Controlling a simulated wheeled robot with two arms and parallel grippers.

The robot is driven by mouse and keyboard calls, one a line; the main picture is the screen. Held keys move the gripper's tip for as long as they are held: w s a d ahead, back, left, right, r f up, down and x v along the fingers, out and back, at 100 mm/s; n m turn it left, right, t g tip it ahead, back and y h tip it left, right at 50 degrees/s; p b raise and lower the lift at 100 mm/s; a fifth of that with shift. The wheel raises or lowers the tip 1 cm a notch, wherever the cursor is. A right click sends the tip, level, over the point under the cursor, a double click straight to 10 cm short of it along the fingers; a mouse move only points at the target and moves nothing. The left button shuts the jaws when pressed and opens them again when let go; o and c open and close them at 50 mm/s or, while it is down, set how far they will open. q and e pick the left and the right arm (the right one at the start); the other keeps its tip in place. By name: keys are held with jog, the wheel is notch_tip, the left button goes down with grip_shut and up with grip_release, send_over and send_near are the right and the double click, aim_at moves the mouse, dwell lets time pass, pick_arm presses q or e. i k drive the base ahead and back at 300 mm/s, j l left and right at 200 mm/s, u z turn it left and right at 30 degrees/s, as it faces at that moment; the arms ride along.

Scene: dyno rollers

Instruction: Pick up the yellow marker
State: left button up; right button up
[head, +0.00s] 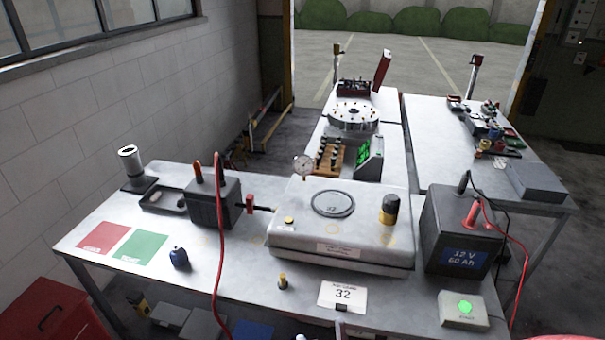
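No object is clearly readable as a marker pen. A black cylinder with a yellow band (389,209) stands upright on the right of the white block (290,245). A small yellow-topped piece (283,281) stands on the grey table in front of the block. A small yellow disc or knob (289,220) is on the block's left top. I cannot tell which of these is the yellow marker. Neither of my grippers shows in the head view.
A battery (461,238) with red and black cables stands right of the block, and a red cable (221,265) hangs across the table front. A dark box (214,203), dial gauge (303,166) and card marked 32 (342,295) are nearby.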

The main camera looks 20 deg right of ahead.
aim_at(282, 285)
jog(key=k+l+u, duration=0.2)
jog(key=l, duration=0.25)
jog(key=l+u, duration=0.25)
jog(key=l, duration=0.2)
jog(key=k+l+u, duration=0.2)
jog(key=l, duration=0.15)
jog(key=k+l+u, duration=0.2)
jog(key=l, duration=0.2)
jog(key=k+l+u, duration=0.25)
jog(key=i+l, duration=0.2)
jog(key=i, duration=0.2)
